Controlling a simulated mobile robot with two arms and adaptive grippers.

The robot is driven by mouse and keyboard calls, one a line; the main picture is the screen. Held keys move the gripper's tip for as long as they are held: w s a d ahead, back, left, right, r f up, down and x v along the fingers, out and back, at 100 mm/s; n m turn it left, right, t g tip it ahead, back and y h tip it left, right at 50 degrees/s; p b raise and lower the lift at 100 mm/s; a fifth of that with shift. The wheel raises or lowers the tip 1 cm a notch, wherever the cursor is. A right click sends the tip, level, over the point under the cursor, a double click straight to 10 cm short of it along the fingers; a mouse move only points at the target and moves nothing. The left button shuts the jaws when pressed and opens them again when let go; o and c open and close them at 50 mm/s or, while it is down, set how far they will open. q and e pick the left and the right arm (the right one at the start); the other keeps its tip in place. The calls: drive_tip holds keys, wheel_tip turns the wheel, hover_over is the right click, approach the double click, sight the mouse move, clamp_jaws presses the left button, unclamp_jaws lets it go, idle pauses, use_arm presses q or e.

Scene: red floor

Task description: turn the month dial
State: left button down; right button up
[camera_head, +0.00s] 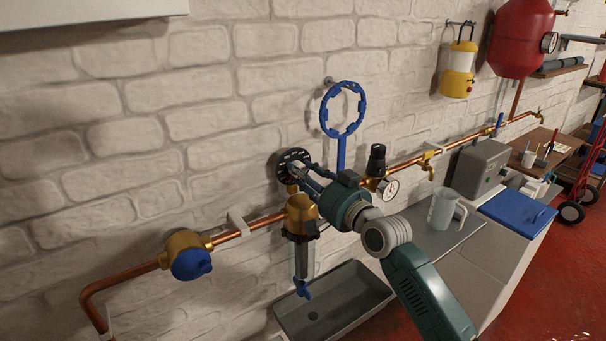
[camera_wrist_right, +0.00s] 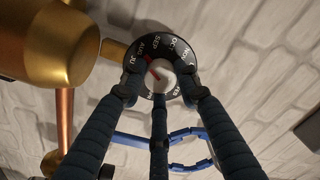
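The month dial (camera_head: 288,158) is a round black disc with white month letters on the brick wall, above the copper pipe. In the right wrist view the dial (camera_wrist_right: 174,45) shows a pale knob (camera_wrist_right: 161,75) at its middle with a red mark pointing up and left, near AUG. My right gripper (camera_head: 300,172) reaches the dial. In the right wrist view its three dark fingers (camera_wrist_right: 161,82) stand around the knob, very close to it; whether they press on it I cannot tell. They hide the dial's lower letters. My left gripper is not in view.
A brass filter (camera_head: 301,207) with a clear bowl hangs just below the dial. A blue ring wrench (camera_head: 343,112) hangs to the right, near a pressure gauge (camera_head: 389,188). A sink (camera_head: 345,310) lies below. A blue-capped brass valve (camera_head: 190,262) is at the left.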

drive_tip(key=shift+o, duration=1.4)
drive_tip(key=shift+s+d, duration=0.1)
drive_tip(key=shift+s, duration=0.05)
drive_tip(key=v, duration=1.1)
drive_tip(key=shift+s+d, duration=0.2)
drive_tip(key=shift+s, duration=0.1)
